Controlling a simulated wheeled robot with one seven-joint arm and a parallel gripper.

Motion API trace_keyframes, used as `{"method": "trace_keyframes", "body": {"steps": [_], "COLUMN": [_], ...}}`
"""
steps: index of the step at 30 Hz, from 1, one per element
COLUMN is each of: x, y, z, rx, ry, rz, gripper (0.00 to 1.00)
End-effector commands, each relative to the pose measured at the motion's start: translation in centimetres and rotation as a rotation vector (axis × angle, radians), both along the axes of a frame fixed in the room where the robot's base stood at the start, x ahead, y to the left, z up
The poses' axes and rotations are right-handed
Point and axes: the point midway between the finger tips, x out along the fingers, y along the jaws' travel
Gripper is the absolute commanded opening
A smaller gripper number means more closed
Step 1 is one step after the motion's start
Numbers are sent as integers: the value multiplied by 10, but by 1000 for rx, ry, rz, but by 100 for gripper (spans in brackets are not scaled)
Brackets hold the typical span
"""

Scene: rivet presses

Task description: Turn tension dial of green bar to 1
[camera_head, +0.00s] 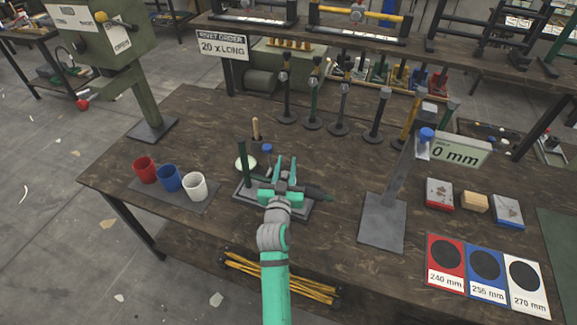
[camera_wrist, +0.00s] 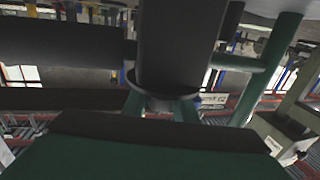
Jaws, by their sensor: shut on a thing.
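A dark green upright post (camera_head: 242,165) stands at the left of a small grey base plate (camera_head: 243,197) mid-table. A dark green bar-like part (camera_head: 316,194) sticks out to the right from behind my gripper (camera_head: 284,172). My gripper is over this plate, its teal fingers pointing away from me. In the wrist view, its fingers (camera_wrist: 161,107) sit either side of a dark cylinder (camera_wrist: 177,50) and are shut on it. A dark green surface (camera_wrist: 150,158) fills the bottom of that view. I see no dial markings or numbers; I cannot tell whether the cylinder is the tension dial.
Red (camera_head: 145,170), blue and white cups stand on a mat at left. A grey stand (camera_head: 383,220) with a "0 mm" display is right of my gripper. Several upright posts line the back. Coloured cards (camera_head: 445,262) lie at front right. Bare table lies at back left.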

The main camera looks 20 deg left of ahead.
Motion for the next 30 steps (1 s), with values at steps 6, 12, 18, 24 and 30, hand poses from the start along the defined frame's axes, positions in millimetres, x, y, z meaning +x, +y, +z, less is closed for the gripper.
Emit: {"method": "trace_keyframes", "body": {"steps": [6, 12, 18, 24, 30], "x": [0, -3, -4, -4, -4], "y": [1, 9, 11, 10, 9], "z": [0, 0, -1, -1, -1], "rx": [1, 1, 1, 1, 0], "ry": [-1, 1, 1, 2, 2], "rz": [82, 166, 243, 316, 391], "gripper": [3, 3, 3, 3, 3]}}
